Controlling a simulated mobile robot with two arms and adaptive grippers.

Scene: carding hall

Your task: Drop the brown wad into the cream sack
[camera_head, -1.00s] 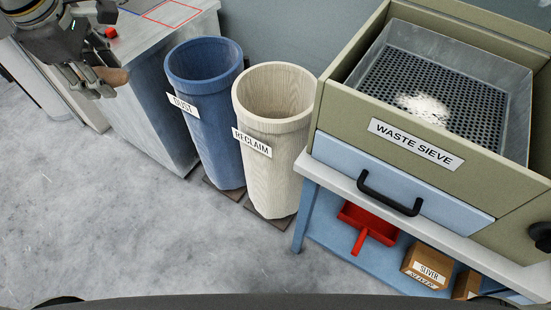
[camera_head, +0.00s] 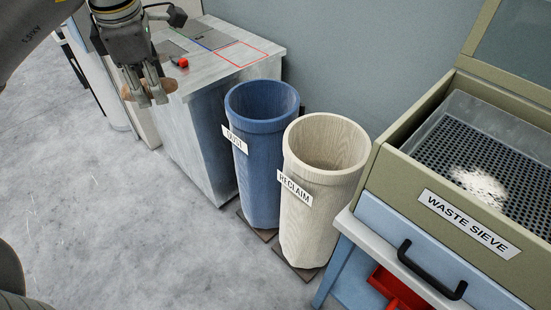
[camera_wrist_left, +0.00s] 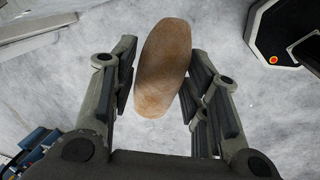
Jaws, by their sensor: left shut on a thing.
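The brown wad (camera_wrist_left: 163,65) is a smooth oval between the fingers of my left gripper (camera_wrist_left: 163,85) in the left wrist view. In the head view my left gripper (camera_head: 149,92) is at the upper left, shut on the wad (camera_head: 168,86), which is partly hidden by the fingers. It hangs in front of the grey cabinet, left of both sacks. The cream sack (camera_head: 313,222), labelled RECLAIM, stands upright and open, and its visible inside looks empty. My right gripper is not in view.
A blue sack (camera_head: 261,180) with a partly hidden label stands between the grey cabinet (camera_head: 205,150) and the cream sack. The waste sieve (camera_head: 460,215) with white fluff (camera_head: 478,186) is at the right. A red dustpan (camera_head: 395,290) lies beneath it. The grey floor at the left is clear.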

